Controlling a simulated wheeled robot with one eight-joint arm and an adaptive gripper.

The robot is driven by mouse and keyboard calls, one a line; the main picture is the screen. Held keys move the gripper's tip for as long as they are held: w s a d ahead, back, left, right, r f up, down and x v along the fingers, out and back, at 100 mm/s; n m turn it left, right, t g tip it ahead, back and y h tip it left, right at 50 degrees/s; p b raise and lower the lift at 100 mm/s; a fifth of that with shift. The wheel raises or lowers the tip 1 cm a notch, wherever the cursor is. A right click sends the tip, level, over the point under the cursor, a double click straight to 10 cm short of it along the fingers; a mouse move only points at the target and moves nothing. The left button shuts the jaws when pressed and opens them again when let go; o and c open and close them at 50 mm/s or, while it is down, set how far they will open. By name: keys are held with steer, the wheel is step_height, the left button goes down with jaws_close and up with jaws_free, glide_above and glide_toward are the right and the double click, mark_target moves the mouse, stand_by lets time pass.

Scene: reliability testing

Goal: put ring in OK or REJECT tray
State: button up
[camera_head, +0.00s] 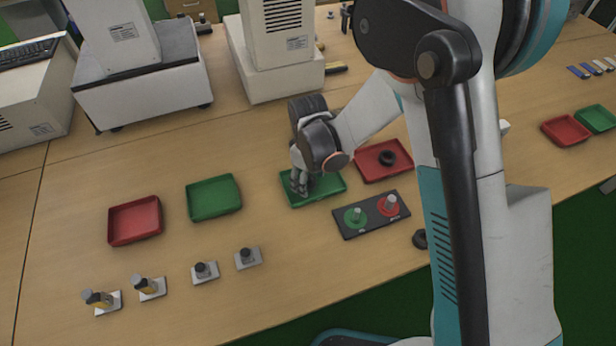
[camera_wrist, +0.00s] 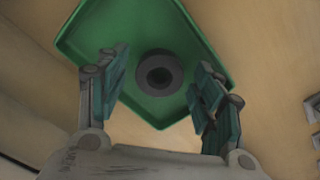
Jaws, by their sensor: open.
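A dark ring (camera_wrist: 159,73) lies flat on the floor of a green tray (camera_wrist: 185,113) in the wrist view. My gripper (camera_wrist: 158,85) is open above that tray, one finger on each side of the ring in the picture and apart from it. In the head view my gripper (camera_head: 299,187) points down over the green tray (camera_head: 328,190), hiding the ring there. To the right, a red tray (camera_head: 369,171) holds another dark ring (camera_head: 388,158). A third dark ring-like piece (camera_head: 420,239) shows near the table's front edge, partly behind my arm.
A black plate (camera_head: 372,229) with green and red discs and pegs stands in front of the trays. Another red tray (camera_head: 134,219) and green tray (camera_head: 213,197) lie left. Several small fixtures (camera_head: 205,272) line the front left. White machines (camera_head: 280,70) stand behind.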

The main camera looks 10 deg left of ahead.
step_height(320, 180, up, 12)
steer(key=p, duration=0.4)
steer(key=shift+r, duration=0.15)
